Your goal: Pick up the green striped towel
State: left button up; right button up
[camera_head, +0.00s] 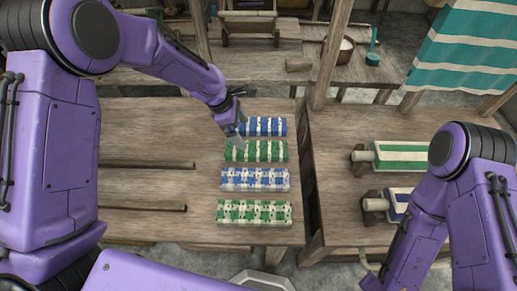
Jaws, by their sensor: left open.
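The green striped towel (265,151), folded into a long block with white stripes, lies on the left wooden table, second from the back in a column of folded towels. A green and white patterned towel (254,212) lies at the front of the column. My left gripper (235,138) is open and points down at the left end of the green striped towel and the blue striped towel (264,127) behind it. It covers part of their left ends; I cannot tell whether it touches them. My right arm shows at the right, but its gripper is out of view.
A blue and white patterned towel (256,180) lies just in front of the green striped one. Two wooden rods (145,207) lie to the left. Wrapped rollers (401,154) rest on the right table. A wooden post (330,55) stands behind. Striped cloth (465,50) hangs at back right.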

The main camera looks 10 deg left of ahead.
aim_at(256, 148)
pick_arm(q)
jog(key=x, duration=0.3)
jog(key=p+x, duration=0.1)
jog(key=x, duration=0.3)
jog(key=w+p+x, duration=0.1)
jog(key=x, duration=0.3)
jog(key=shift+a, duration=0.15)
jog(key=shift+w+f, duration=0.1)
jog(key=shift+f, duration=0.15)
jog(key=shift+r, duration=0.1)
jog(key=c, duration=1)
